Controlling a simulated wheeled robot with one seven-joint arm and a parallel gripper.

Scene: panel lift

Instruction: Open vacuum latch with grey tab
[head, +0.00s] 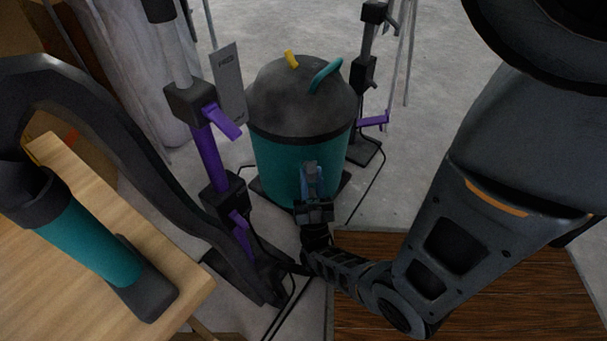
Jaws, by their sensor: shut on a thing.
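The vacuum (290,161) stands on the floor in the middle of the head view, with a teal body and a dark grey domed lid (290,92). My gripper (312,176) is at the front of the teal body, below the lid's rim. Its fingers are shut on the grey latch tab, which they mostly hide. The exact latch position cannot be made out.
A yellow tab (291,59) and a teal handle (325,75) are on the lid. Upright stands with purple clamps (221,121) flank the vacuum. A wooden table (60,285) is at left and a brown wooden surface (480,300) at lower right. Bare floor lies behind.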

